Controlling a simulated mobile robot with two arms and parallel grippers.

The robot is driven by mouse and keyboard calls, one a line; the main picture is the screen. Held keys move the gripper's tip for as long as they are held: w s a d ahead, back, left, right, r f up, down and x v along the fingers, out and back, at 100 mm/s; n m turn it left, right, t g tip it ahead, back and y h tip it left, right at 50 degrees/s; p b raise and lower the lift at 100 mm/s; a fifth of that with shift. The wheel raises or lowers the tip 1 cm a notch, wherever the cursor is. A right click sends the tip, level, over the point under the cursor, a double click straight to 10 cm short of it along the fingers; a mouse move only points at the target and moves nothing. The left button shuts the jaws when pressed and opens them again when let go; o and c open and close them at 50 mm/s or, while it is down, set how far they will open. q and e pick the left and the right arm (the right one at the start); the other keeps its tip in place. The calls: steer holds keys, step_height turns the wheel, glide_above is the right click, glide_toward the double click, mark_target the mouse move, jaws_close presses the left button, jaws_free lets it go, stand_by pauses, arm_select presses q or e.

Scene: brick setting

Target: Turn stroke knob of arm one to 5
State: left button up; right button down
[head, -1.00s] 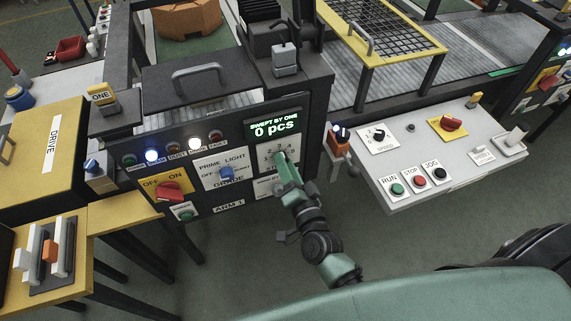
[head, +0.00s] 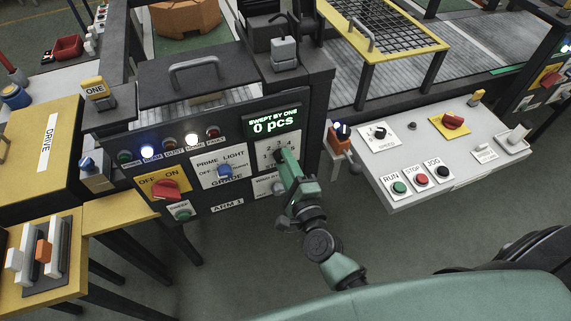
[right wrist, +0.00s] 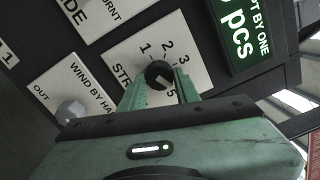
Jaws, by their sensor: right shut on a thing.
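The stroke knob (right wrist: 157,73) is a small round black knob with a light mark, on a white dial plate (right wrist: 136,52) in the right wrist view. I cannot tell surely which number the mark points to. My right gripper (right wrist: 160,90) is shut on the knob, one green finger on each side. In the head view my right gripper (head: 284,160) hides the knob on the panel marked ARM 1 (head: 227,206). My left gripper is not in view.
The display (head: 273,123) above the dial reads "SWEPT BY ONE 0 pcs". A blue prime light knob (head: 224,171) and a red off/on switch (head: 165,187) sit to the left. A grey console (head: 470,177) with run, stop and jog buttons stands to the right.

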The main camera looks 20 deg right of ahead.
steer(key=m+b, duration=0.1)
steer(key=m, duration=0.4)
steer(key=shift+f, duration=0.1)
stand_by(0.5)
steer(key=c, duration=1)
jaws_free()
steer(key=shift+c, duration=0.2)
steer(key=s+b, duration=0.2)
steer(key=s, duration=0.6)
steer(key=shift+b, duration=0.4)
steer(key=shift+w+d, duration=0.1)
